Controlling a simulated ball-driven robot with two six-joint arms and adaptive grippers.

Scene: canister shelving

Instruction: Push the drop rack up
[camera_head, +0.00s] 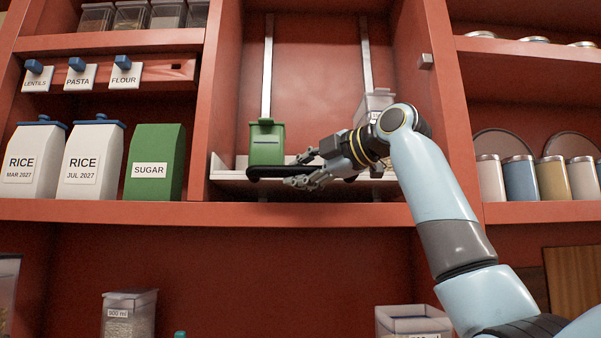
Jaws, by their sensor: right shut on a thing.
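The drop rack (228,176) is a pale shelf in the tall middle bay, low, near the bay's bottom board. It hangs on two pale vertical rails (267,70) that run up the back wall. A black handle bar (268,171) crosses its front. My right gripper (300,170) comes in from the right and is shut on this bar, with one finger above and one below. A green canister (267,142) stands on the rack at left. A clear container (375,101) stands at right, partly hidden by my right arm. My left gripper is not in view.
The bay above the rack is open. Rice bags (93,160) and a green sugar bag (155,162) stand on the left shelf, below labelled scoops (78,75). Several lidded jars (522,178) stand at right. Clear containers (129,315) sit below.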

